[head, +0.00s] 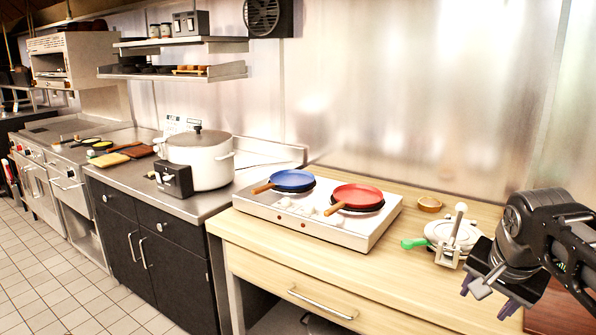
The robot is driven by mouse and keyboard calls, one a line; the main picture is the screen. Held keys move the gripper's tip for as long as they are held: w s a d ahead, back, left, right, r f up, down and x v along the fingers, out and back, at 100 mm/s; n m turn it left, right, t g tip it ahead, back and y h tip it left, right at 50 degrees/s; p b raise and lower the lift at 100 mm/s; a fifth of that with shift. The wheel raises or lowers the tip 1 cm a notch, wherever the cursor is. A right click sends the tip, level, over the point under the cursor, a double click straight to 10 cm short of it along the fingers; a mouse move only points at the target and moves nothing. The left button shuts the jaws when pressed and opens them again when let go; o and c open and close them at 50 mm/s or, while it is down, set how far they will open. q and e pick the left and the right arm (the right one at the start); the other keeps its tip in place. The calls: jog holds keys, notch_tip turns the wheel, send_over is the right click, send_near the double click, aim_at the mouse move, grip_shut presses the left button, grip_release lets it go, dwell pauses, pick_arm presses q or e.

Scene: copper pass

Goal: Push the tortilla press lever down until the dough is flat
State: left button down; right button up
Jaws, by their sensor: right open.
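The tortilla press (445,238) stands on the wooden counter at the right, with a round pale plate and a metal bracket. A lever with a white ball end (461,208) stands roughly upright at the bracket. A green handle (415,243) sticks out to the left of the press; I cannot tell whether it belongs to it. No dough can be made out. My right gripper (487,296) is in front of and to the right of the press, pointing down, apart from the lever. Its purple-tipped fingers are open and empty. My left gripper is not in view.
A white double burner (365,236) left of the press holds a blue pan (291,180) and a red pan (358,196). A small wooden bowl (429,204) sits behind the press. A large pot (200,160) stands farther left. The wooden counter (300,255) is bare along its front.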

jog(key=w+a+f+n+t+y, duration=0.1)
jog(key=w+a+f+n+t, duration=0.1)
jog(key=w+f, duration=0.4)
jog(key=w+a+f+n+t+y, duration=0.2)
jog(key=w+f+n, duration=0.15)
jog(key=f, duration=0.35)
jog(key=s+a+f+g+y, duration=0.1)
jog(key=a+f, duration=0.3)
jog(key=f, duration=0.4)
jog(key=s+a+f+y, duration=0.1)
jog(key=a+f, duration=0.4)
jog(key=f, duration=0.4)
jog(key=s+a+f+n+g, duration=0.1)
jog(key=s+a+f+g, duration=0.1)
jog(key=s+a+f, duration=0.3)
jog(key=s+a+f+g+y, duration=0.1)
jog(key=s+a+f+g, duration=0.1)
jog(key=s+a+f, duration=0.3)
jog(key=s+a+f+n+g, duration=0.1)
jog(key=s+a+f+g, duration=0.2)
jog(key=s+f, duration=0.8)
jog(key=s+a, duration=0.2)
jog(key=s, duration=0.3)
jog(key=shift+s+a+f+n, duration=0.15)
jog(key=shift+a+n, duration=0.2)
jog(key=shift+a, duration=0.05)
